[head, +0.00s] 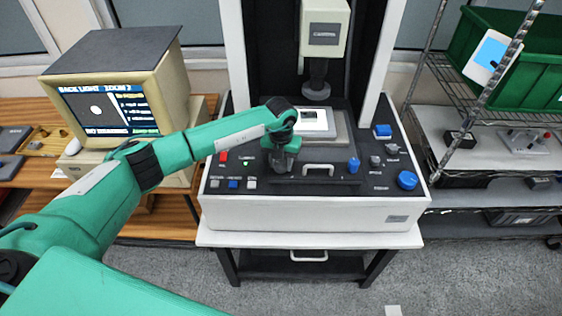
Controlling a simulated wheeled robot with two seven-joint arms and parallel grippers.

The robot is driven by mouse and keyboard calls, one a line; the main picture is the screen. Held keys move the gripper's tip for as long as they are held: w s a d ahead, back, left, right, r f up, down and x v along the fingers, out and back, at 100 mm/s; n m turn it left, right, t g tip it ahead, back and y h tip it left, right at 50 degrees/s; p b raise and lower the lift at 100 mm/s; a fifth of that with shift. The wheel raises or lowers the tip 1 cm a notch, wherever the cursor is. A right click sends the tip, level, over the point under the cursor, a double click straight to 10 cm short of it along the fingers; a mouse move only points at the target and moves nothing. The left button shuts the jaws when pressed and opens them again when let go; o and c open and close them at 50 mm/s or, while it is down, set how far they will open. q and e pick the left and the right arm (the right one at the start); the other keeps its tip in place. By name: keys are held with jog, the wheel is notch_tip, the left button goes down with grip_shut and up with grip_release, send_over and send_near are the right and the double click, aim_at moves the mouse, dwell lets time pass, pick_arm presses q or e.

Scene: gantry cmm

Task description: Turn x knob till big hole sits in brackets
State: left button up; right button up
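The measuring machine (310,212) has a dark control deck and a pale front. My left gripper (282,164) points down over the left part of the deck. Its fingers look dark and small, and I cannot tell whether they are open or shut, or touching a control. Any knob beneath it is hidden. A large blue knob (407,180) and small grey knobs (376,161) sit at the right; their labels are too small to read surely. The stage (340,120) has a bright lit patch under the optical head (324,28). My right gripper is out of view.
A grey handle (318,169) and a blue-ended dark bar (353,165) are right of my gripper. Red, blue and pale buttons (233,183) line the deck's left front. A wire rack with a green bin (505,55) stands at the right. Floor in front is mostly clear.

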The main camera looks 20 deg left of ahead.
pick_arm(q)
jog(key=shift+f+m+b, duration=0.2)
jog(key=shift+m+b, duration=0.2)
jog(key=shift+b, duration=0.3)
jog(key=shift+c, duration=0.2)
jog(key=m+b, duration=1.1)
jog(key=b, duration=0.3)
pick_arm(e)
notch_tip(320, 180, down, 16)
pick_arm(q)
jog(key=m+b, duration=0.6)
jog(key=shift+m, duration=0.3)
jog(key=shift+m+b, duration=0.4)
jog(key=m+b, duration=0.2)
jog(key=m, duration=0.2)
jog(key=shift+r, duration=0.2)
jog(key=shift+r+m+b, duration=0.1)
jog(key=shift+m+b, duration=0.3)
jog(key=shift+m, duration=0.3)
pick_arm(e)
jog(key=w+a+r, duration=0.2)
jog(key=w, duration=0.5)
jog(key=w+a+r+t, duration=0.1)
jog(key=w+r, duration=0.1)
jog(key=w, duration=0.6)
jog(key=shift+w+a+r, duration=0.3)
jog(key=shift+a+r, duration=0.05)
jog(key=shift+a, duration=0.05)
pick_arm(q)
jog(key=o, duration=1)
